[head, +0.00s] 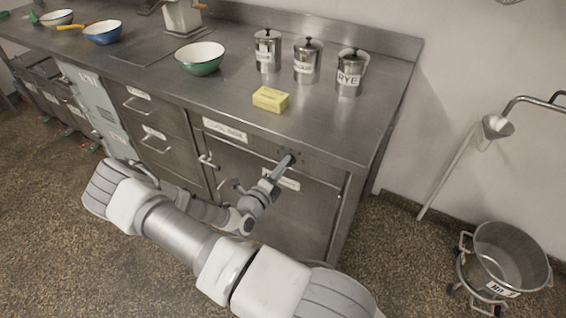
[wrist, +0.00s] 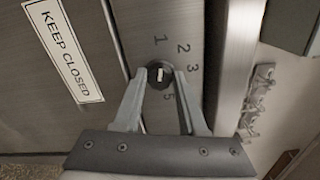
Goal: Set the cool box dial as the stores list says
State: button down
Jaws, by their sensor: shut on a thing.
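The cool box dial (wrist: 158,76) is a small black round knob with a white pointer mark. It sits on a grey metal strip with the numbers 1, 2, 3 and 5 around it. The mark points roughly up, towards the 1. My gripper (wrist: 160,73) is shut on the dial, one finger on each side; in the head view my gripper (head: 289,160) reaches the cabinet front just under the counter edge and hides the dial. The cool box door (head: 300,215) is shut. A "KEEP CLOSED" label (wrist: 64,48) is on it. I cannot make out a stores list.
On the steel counter (head: 235,98) above stand a yellow block (head: 270,99), a green bowl (head: 200,58) and lidded tins, one marked RYE (head: 349,75). A wheeled metal bin (head: 505,260) stands at the right. Speckled floor is clear between bin and cabinet.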

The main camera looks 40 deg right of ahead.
jog(key=shift+s+f+n, duration=0.1)
jog(key=shift+n, duration=0.3)
jog(key=shift+c, duration=2.4)
grip_release()
jog(key=v, duration=1.7)
jog(key=shift+a+p, duration=0.2)
jog(key=shift+p, duration=0.25)
